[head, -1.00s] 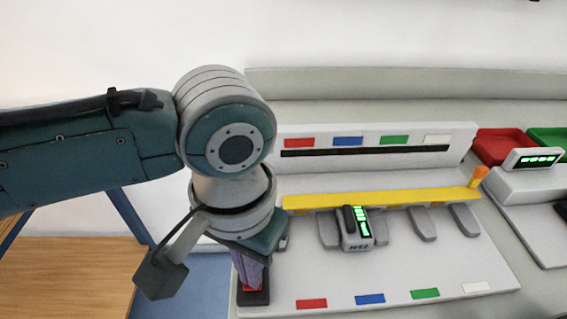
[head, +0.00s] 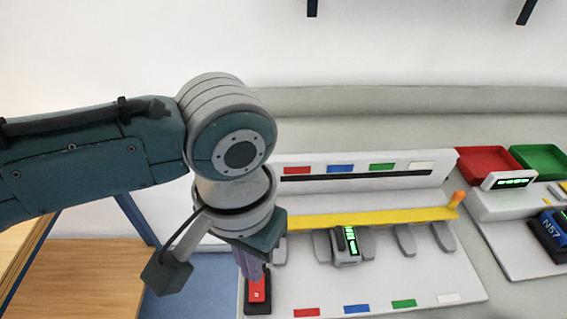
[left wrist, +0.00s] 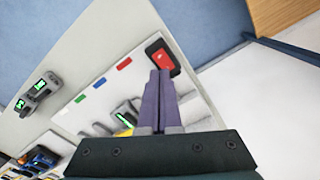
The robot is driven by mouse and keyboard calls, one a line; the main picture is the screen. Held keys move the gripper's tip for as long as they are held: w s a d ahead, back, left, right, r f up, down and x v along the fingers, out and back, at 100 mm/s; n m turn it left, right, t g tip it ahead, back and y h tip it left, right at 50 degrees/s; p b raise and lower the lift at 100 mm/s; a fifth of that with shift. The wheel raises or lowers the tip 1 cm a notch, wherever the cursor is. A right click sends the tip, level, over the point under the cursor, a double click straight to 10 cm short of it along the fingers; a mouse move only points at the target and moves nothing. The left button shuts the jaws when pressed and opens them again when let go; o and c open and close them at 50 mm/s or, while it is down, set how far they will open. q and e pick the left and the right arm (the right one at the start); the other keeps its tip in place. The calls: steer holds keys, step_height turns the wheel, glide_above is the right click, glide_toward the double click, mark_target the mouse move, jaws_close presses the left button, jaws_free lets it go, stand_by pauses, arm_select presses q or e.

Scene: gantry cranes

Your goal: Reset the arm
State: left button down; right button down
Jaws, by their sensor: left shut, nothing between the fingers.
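My left arm comes in from the left in the head view. My left gripper (head: 252,270) points down with its fingers together and nothing between them. It is just above or behind a red switch (head: 258,291) on a dark base at the left end of the white board (head: 380,275). In the left wrist view, the closed purple fingers (left wrist: 158,88) point toward the red switch (left wrist: 159,58), with their tips close to it. I cannot tell whether they touch it. My right gripper is not in view.
A yellow bar (head: 370,218) crosses the board, with a grey device with green lights (head: 346,250) among grey tabs. A red tray (head: 484,162) and a green tray (head: 540,160) stand at the back right. A dark device marked N57 (head: 549,232) sits right.

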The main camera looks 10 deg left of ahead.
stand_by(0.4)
arm_select(q)
steer(key=s+d+r+m+t+h, duration=0.1)
steer(key=s+d+r+h, duration=0.2)
steer(key=s+d, duration=0.3)
steer(key=s+a+r+n+t+y, duration=0.1)
steer(key=s+a+r+y, duration=0.15)
steer(key=a, duration=0.55)
steer(key=s+a+r+n+t+y, duration=0.1)
steer(key=s+a+r+t, duration=0.2)
steer(key=a, duration=0.5)
step_height(320, 180, up, 34)
steer(key=g+p, duration=0.1)
steer(key=p, duration=3.3)
steer(key=shift+s+d+f+h, duration=0.2)
steer(key=shift+s+d+h, duration=0.15)
steer(key=shift+s, duration=0.05)
